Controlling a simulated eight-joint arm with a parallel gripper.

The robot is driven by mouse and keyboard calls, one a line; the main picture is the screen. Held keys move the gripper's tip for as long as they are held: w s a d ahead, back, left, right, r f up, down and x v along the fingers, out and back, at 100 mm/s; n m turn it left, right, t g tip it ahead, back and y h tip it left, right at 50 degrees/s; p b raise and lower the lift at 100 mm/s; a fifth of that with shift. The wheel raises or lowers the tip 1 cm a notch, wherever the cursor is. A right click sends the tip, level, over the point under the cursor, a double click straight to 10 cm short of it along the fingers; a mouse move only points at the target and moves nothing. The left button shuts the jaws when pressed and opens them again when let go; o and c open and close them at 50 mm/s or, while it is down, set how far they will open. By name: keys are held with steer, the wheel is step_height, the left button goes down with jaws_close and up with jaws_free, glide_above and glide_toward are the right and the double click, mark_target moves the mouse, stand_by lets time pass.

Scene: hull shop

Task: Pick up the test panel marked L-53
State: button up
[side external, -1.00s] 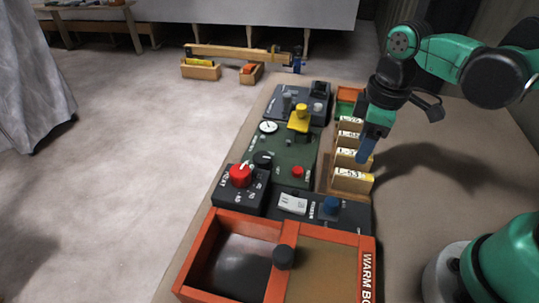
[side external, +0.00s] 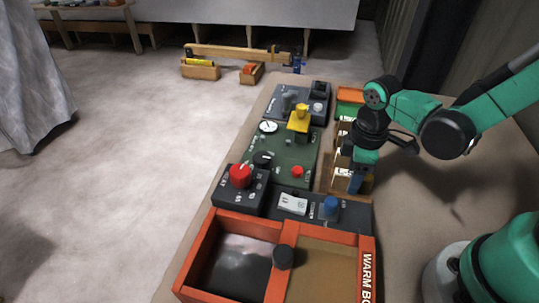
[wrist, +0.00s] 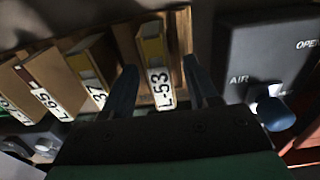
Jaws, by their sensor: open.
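The test panel marked L-53 (wrist: 154,58) stands in a wooden rack (wrist: 118,36) in the wrist view, its white label facing the camera. My gripper (wrist: 160,78) is open, with one blue finger on each side of that panel. I cannot tell whether the fingers touch it. In the side external view my gripper (side external: 355,184) is low over the near end of the rack (side external: 327,176), and the arm hides much of the panels. The panel ending in 37 (wrist: 92,70) and the one marked L-65 (wrist: 38,88) stand to the left of L-53 in the wrist view.
A dark box labelled AIR (wrist: 262,62) with a blue knob stands close to the right finger. An orange-framed box (side external: 195,255) is at the table's near end. A control board with a red knob (side external: 240,175) and yellow handle (side external: 300,117) lies left of the rack.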

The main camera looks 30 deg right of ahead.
jaws_close()
steer(key=shift+r, duration=3.5)
steer(key=shift+r, duration=0.15)
